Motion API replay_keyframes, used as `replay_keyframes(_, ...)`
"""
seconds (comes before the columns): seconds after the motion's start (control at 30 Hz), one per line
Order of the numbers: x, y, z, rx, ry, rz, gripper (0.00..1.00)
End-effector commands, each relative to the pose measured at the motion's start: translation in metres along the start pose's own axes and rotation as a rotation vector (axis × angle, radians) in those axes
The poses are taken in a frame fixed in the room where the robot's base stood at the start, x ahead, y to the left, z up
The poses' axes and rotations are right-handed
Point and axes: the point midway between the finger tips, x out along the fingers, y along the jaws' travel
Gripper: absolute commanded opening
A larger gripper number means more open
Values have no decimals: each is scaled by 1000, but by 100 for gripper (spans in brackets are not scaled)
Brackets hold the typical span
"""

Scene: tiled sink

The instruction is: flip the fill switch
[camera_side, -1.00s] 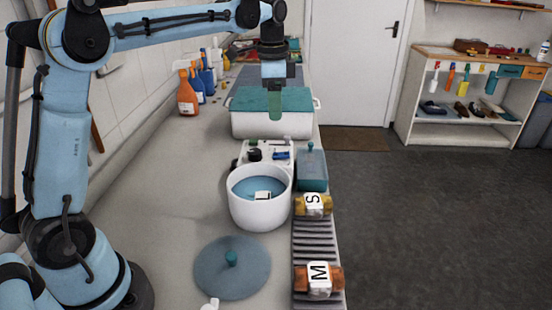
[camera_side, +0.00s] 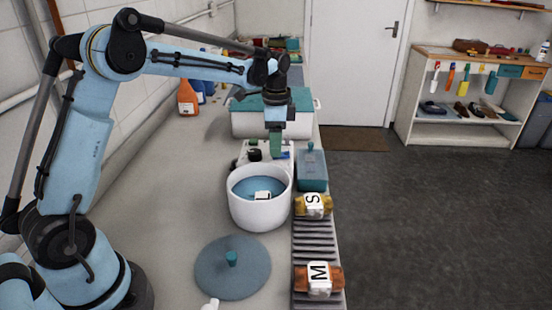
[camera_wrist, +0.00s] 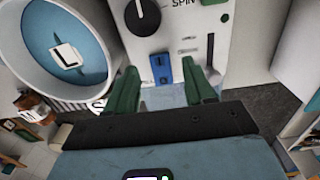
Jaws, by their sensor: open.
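The blue fill switch (camera_wrist: 162,70) sits on a white control panel (camera_wrist: 180,25) in the wrist view, beside partly hidden lettering ending in "ILL". My gripper (camera_wrist: 163,78) is open and empty, with one green finger on each side of the switch in the picture. I cannot tell whether a finger touches it. In the side view, my gripper (camera_side: 277,146) points down over the panel, and a bit of the blue switch (camera_side: 284,156) shows beside the fingers.
A black knob marked SPIN (camera_wrist: 142,16) and a slider slot (camera_wrist: 210,50) are on the panel. A white tub (camera_side: 260,210) holding a block marked L (camera_wrist: 67,55) stands next to it. A teal-lidded box (camera_side: 312,170) is at right. A round lid (camera_side: 232,270) lies in front.

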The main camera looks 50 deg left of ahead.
Motion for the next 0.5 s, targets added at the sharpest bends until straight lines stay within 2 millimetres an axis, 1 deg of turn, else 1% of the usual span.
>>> replay_keyframes(0.03,6,0,0,0,0,0,53)
replay_keyframes(0.1,13,0,0,0,0,0,53)
replay_keyframes(0.2,18,0,0,0,0,0,53)
replay_keyframes(0.5,21,0,0,0,0,0,53)
